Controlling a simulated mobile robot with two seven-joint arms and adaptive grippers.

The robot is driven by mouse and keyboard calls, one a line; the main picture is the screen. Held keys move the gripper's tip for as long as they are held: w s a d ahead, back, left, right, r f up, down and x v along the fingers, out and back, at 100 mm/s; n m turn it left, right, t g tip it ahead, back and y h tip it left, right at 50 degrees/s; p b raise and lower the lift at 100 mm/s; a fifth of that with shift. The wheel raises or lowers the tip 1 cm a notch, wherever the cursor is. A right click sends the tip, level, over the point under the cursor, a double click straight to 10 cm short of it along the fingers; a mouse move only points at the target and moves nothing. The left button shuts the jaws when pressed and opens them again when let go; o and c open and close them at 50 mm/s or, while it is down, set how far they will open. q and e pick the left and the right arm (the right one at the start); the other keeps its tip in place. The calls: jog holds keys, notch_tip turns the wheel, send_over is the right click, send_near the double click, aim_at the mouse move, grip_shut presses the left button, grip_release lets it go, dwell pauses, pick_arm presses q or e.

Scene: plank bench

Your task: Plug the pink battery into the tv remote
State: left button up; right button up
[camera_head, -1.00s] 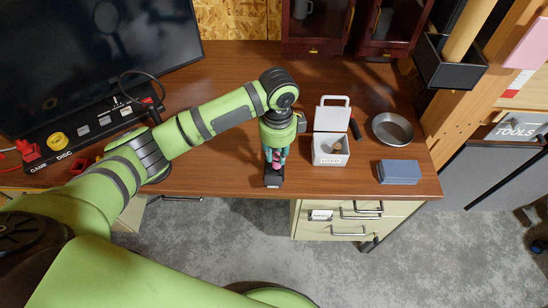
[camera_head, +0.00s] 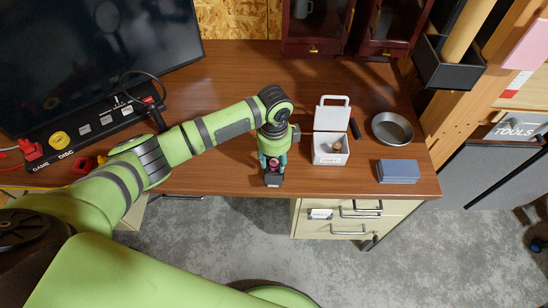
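The tv remote (camera_head: 273,181) is a small dark block near the front edge of the bench. The pink battery (camera_head: 273,163) shows as a small pink patch at the remote's far end; it seems to sit in or on the remote, but how deep is too small to tell. My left gripper (camera_head: 273,162) points down over it, with teal fingers spread on either side of the pink patch and apparently clear of it. The gripper body hides the area behind. My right gripper is not in view.
A white lidded box (camera_head: 330,147) with a small brown item stands to the right. A metal bowl (camera_head: 392,129) and blue-grey block (camera_head: 399,171) lie farther right. A black console panel (camera_head: 95,128) and a screen (camera_head: 95,55) are at left. The back middle is clear.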

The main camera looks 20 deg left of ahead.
aim_at(274, 162)
pick_arm(q)
notch_tip(274, 162, up, 12)
jog(key=shift+r+b, duration=0.2)
jog(key=shift+b, duration=0.15)
dwell(0.4)
dwell(0.4)
